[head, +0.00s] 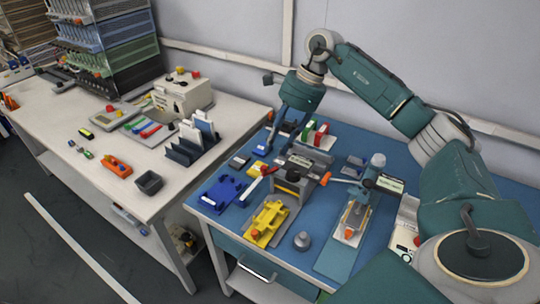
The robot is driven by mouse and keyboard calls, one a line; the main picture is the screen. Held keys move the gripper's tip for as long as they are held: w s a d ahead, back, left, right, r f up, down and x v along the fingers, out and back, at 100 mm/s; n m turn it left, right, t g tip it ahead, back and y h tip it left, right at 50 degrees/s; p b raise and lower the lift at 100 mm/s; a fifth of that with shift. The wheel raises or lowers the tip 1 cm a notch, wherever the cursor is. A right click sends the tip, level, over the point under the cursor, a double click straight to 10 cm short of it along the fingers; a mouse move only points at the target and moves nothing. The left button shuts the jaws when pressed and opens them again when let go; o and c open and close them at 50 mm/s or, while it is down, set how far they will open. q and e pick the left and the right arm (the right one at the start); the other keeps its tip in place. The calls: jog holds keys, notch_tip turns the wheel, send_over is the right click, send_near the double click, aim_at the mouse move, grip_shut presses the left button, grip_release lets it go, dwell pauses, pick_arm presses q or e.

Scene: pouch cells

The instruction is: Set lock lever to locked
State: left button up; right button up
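A grey and black fixture (292,182) stands on the blue mat of the right bench. A lever with a red end (269,170) and a pale shaft slants down to the left from its left side. An orange-tipped handle (325,179) sticks out on its right. I cannot tell for sure which one is the lock lever, or whether it is locked. My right gripper (281,150) points down just behind and above the fixture. Its two fingers look spread, with nothing seen between them. Their tips are small and partly unclear.
A grey knob-shaped piece (302,240) and a press with a grey column (372,172) stand to the right. Red and green pieces (315,134) stand behind. The left bench (215,120) holds racks and bins.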

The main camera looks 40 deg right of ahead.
jog(key=shift+v, duration=2.35)
